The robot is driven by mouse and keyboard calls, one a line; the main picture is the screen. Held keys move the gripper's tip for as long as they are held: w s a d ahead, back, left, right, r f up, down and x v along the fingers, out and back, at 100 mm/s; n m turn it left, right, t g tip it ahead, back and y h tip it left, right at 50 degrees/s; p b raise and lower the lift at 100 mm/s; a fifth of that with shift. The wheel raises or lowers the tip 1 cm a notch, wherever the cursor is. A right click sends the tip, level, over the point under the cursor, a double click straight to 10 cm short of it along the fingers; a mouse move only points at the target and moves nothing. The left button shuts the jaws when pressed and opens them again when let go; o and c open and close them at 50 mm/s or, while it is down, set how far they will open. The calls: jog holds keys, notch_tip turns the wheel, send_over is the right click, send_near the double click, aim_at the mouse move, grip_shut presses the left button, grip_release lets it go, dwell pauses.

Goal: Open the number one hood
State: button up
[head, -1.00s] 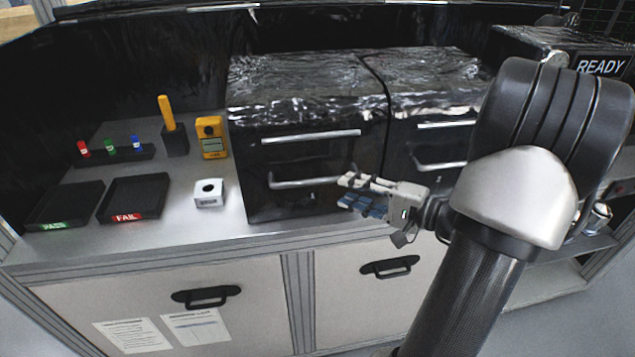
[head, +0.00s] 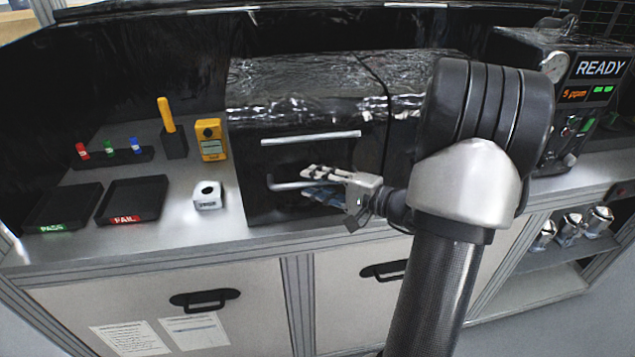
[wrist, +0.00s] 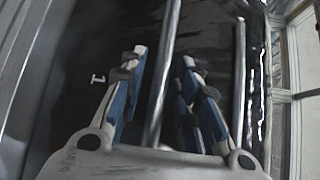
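The number one hood (head: 262,205) is the left black box on the bench, with a crinkled black cover on top. Its lower bar handle (head: 284,186) runs across the front. A white "1" (wrist: 97,80) shows on the dark panel in the wrist view. My gripper (head: 307,181) is at the lower handle, its fingers above and below the bar. In the wrist view the gripper (wrist: 164,60) is open, and the handle bar (wrist: 162,85) runs between the blue-padded fingers with gaps on both sides. My gripper hides the handle's right end in the head view.
A second bar (head: 310,138) crosses the hood front higher up. A white box (head: 208,196), a yellow meter (head: 211,140), and PASS (head: 65,207) and FAIL (head: 134,201) trays stand left of the hood. A READY machine (head: 560,75) is at the right. Cabinet handles (head: 205,299) jut out below.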

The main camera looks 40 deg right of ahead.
aim_at(316, 100)
grip_shut()
dwell(0.3)
